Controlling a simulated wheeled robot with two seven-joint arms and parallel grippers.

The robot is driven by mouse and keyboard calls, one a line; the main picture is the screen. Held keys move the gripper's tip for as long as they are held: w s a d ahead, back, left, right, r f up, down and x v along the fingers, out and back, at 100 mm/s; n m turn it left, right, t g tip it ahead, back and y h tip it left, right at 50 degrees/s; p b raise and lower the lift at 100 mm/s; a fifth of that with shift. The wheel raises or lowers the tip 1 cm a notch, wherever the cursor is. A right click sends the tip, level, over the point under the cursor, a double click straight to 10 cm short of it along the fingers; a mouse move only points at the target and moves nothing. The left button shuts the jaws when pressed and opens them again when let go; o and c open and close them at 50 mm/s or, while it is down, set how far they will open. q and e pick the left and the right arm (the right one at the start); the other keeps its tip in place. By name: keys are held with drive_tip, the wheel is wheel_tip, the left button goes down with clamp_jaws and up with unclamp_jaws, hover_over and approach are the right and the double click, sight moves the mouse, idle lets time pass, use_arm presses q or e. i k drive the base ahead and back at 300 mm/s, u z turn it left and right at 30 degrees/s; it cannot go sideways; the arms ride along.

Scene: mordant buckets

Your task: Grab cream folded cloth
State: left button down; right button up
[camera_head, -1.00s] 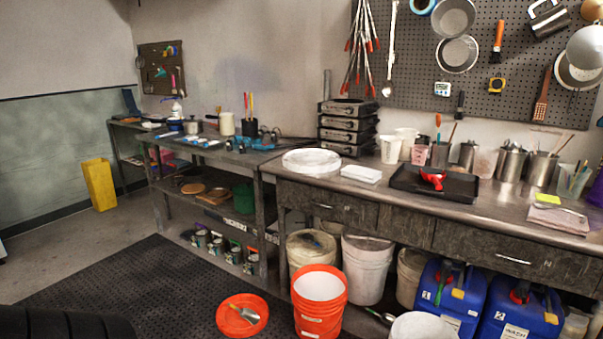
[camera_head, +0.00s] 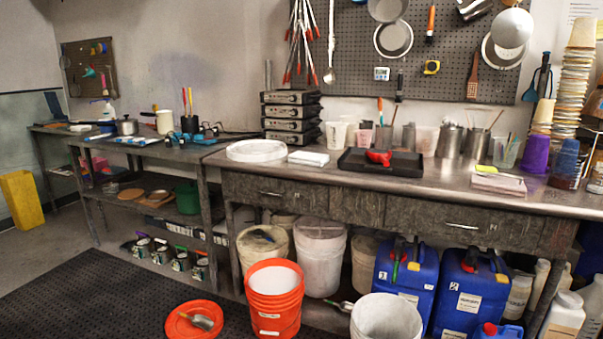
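A pale, off-white folded cloth or flat stack (camera_head: 308,158) lies on the metal-topped workbench (camera_head: 340,176), between a white round lid and a black tray. Farther right, near the bench's front edge, a beige-pink folded cloth or stack (camera_head: 498,185) lies with a yellow-green pad (camera_head: 508,171) on it. I cannot tell for sure which of the two is the cream folded cloth. Neither of my grippers is in view.
The white lid (camera_head: 256,150) and black tray (camera_head: 372,163) with a red tool stand close by. An orange bucket (camera_head: 275,307), white bucket (camera_head: 386,318) and blue jugs (camera_head: 465,292) stand before or under the bench.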

sight(299, 157)
drive_tip(key=z, duration=0.2)
drive_tip(key=i, duration=1.65)
drive_tip(key=u, duration=0.25)
